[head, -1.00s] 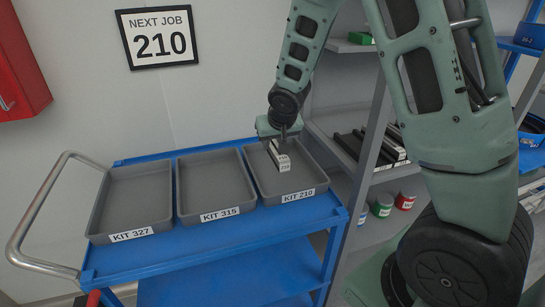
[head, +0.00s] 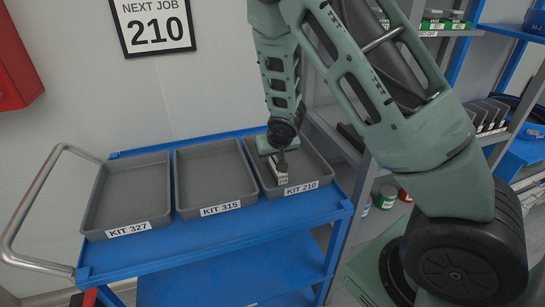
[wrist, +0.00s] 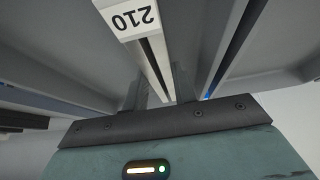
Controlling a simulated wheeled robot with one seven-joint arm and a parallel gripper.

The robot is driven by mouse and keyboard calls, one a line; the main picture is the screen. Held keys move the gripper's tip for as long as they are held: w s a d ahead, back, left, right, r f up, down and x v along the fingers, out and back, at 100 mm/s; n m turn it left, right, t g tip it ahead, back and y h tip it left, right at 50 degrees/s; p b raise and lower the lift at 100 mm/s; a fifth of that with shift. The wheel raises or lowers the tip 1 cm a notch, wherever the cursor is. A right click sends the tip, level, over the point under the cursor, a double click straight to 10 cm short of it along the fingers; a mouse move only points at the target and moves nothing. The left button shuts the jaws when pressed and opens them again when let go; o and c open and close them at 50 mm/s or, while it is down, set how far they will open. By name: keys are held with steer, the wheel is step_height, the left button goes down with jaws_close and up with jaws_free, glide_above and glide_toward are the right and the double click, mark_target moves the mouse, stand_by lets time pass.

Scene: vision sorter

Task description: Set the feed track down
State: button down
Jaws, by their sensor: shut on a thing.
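The feed track (head: 281,178) is a narrow light bar with a white end label. My gripper (head: 281,158) is shut on it, inside the outline of the KIT 210 tray (head: 318,183), the rightmost of the three grey trays. In the wrist view the track's label (wrist: 132,18) reads 210 upside down, and the track runs between the fingers of my gripper (wrist: 156,88). My gripper hides part of the track in the head view. I cannot tell whether the track touches the tray floor.
The KIT 315 tray (head: 213,175) and KIT 327 tray (head: 130,195) are empty on the blue cart (head: 220,229). The cart's curved handle (head: 30,215) is at left. A grey shelf unit (head: 335,130) stands close at right. A wall sign (head: 153,27) reads NEXT JOB 210.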

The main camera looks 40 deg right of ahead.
steer(key=shift+f, duration=0.15)
steer(key=shift+f, duration=0.1)
steer(key=c, duration=1.1)
jaws_free()
steer(key=v, duration=1.2)
steer(key=s+a+r+n+g+y, duration=0.1)
steer(key=s+a+n+g, duration=0.15)
steer(key=s+a, duration=0.45)
steer(key=s+a+r+n+g+y, duration=0.1)
steer(key=s+a+r+n, duration=0.2)
steer(key=a, duration=0.7)
steer(key=s+a+n, duration=0.1)
steer(key=s+a, duration=0.1)
steer(key=s, duration=0.3)
steer(key=s+a+n+g, duration=0.1)
steer(key=s+a+n, duration=0.1)
steer(key=s, duration=0.3)
steer(key=s+a+r+n+g, duration=0.1)
steer(key=s+a+n, duration=0.1)
steer(key=s, duration=0.3)
steer(key=shift+s+a+n, duration=0.15)
steer(key=shift+s+n, duration=0.05)
steer(key=shift+n, duration=0.05)
